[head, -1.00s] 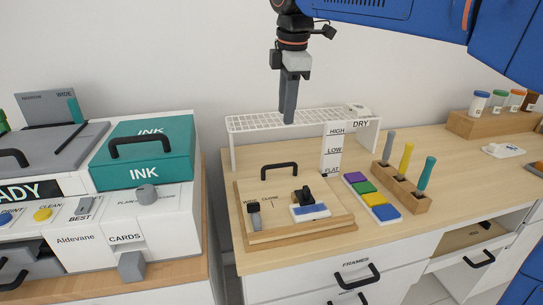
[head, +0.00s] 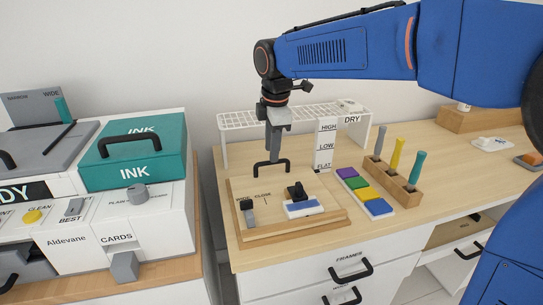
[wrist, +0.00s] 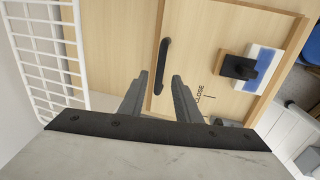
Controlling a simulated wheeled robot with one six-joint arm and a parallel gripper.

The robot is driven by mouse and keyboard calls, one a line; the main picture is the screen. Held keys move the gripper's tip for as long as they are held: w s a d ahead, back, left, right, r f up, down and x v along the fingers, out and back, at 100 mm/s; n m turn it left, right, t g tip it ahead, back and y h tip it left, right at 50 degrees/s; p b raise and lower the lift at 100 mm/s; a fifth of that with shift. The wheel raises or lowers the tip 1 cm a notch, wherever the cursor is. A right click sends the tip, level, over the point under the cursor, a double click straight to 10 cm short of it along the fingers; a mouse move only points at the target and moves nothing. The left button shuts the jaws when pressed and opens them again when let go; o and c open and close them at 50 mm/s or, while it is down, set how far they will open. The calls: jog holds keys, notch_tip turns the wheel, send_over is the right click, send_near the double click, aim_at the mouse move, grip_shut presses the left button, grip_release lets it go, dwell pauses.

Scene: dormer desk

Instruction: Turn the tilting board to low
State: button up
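The tilting board (head: 240,190) is a light wooden panel that looks flat in its frame on the desk. It has a black bar handle (head: 272,162) at its back edge. A white upright scale (head: 325,147) behind its right corner reads HIGH, LOW and FLAT from top to bottom. My gripper (head: 273,156) points down just above the handle. The handle (wrist: 163,65) lies ahead of the fingertips, roughly in line with the gap.
On the board are a small black-topped slider (head: 249,213) and a blue-and-white block with a black knob (head: 302,206). A white wire rack (head: 250,119) stands behind. Coloured blocks (head: 362,190) and a wooden tool holder (head: 400,187) are at the right. The teal INK box (head: 135,150) is left.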

jog(key=shift+w+f, duration=0.15)
jog(key=shift+f, duration=0.7)
jog(key=shift+w+f, duration=0.15)
jog(key=shift+f, duration=0.65)
grip_shut()
jog(key=shift+r, duration=0.1)
jog(key=s+r+t+y, duration=0.1)
jog(key=s+r+t, duration=0.2)
jog(key=r, duration=0.3)
jog(key=shift+s+d+r+t, duration=0.4)
jog(key=shift+d, duration=0.05)
grip_release()
